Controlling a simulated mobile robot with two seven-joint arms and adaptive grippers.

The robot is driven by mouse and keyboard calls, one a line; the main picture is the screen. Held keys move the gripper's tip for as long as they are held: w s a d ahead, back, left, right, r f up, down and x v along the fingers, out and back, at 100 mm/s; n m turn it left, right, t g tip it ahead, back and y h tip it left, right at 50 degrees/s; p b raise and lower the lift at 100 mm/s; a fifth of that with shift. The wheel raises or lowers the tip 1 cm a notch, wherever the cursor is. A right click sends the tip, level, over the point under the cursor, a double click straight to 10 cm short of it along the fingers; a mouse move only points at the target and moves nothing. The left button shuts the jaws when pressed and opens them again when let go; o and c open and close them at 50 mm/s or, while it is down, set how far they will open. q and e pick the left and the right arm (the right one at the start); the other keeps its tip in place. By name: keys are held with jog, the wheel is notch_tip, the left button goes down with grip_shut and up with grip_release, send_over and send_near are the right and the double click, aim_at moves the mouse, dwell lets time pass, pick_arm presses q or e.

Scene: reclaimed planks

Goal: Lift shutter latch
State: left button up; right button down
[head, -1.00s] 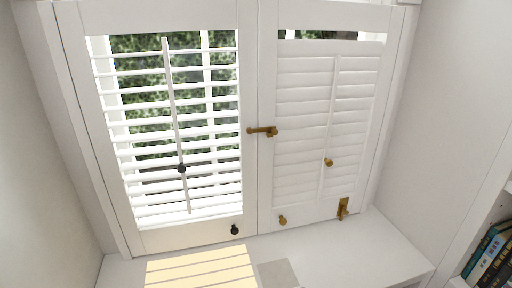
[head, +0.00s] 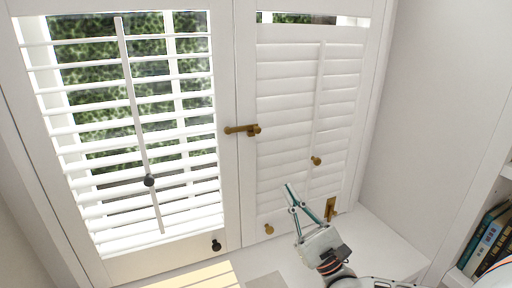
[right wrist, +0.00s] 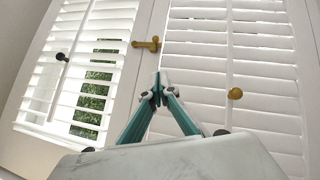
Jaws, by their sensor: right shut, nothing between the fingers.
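The brass shutter latch (head: 242,129) lies level across the seam between the left shutter panel (head: 228,215) and the right shutter panel (head: 246,190). It also shows in the right wrist view (right wrist: 146,44), above and just left of my fingertips. My right gripper (head: 288,187) is shut and empty, in front of the lower right panel, below and right of the latch and apart from it. In the right wrist view its fingertips (right wrist: 158,82) meet. My left gripper is not in view.
The left panel's slats are open; the right panel's are shut. Brass knobs (head: 316,161) (head: 269,229), dark knobs (head: 149,180) (head: 216,245) and a brass fitting (head: 330,208) stick out from the panels. A bookshelf (head: 456,278) with books stands at right.

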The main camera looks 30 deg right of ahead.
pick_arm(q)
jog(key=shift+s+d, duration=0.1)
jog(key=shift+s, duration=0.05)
pick_arm(e)
jog(key=p, duration=0.2)
send_near(244, 131)
jog(key=w+d, duration=0.3)
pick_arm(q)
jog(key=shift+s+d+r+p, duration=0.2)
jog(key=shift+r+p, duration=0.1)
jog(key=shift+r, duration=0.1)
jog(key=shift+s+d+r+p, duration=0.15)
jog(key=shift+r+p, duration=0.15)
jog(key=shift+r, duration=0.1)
pick_arm(e)
jog(key=r, duration=0.1)
jog(key=a+r, duration=0.1)
jog(key=r, duration=0.1)
jog(key=shift+r, duration=0.3)
